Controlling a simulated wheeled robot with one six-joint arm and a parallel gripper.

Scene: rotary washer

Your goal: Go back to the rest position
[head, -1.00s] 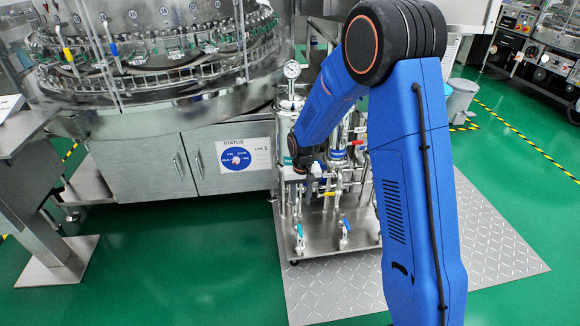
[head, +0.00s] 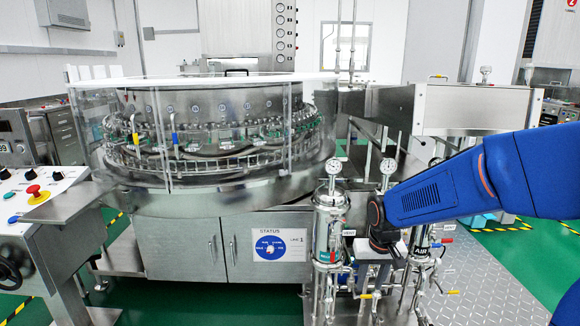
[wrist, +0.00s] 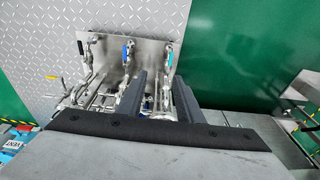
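In the wrist view, my gripper (wrist: 159,83) shows two dark fingers with a clear gap between them and nothing held. My fingertips are not clear in the head view. I cannot tell whether they touch the pipework.
The round rotary washer (head: 215,130) stands behind, with a status panel (head: 281,245) on its cabinet. A control console (head: 40,200) with a red button is at the left. Pipes and gauges crowd my wrist. Green floor shows at the lower left and far right.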

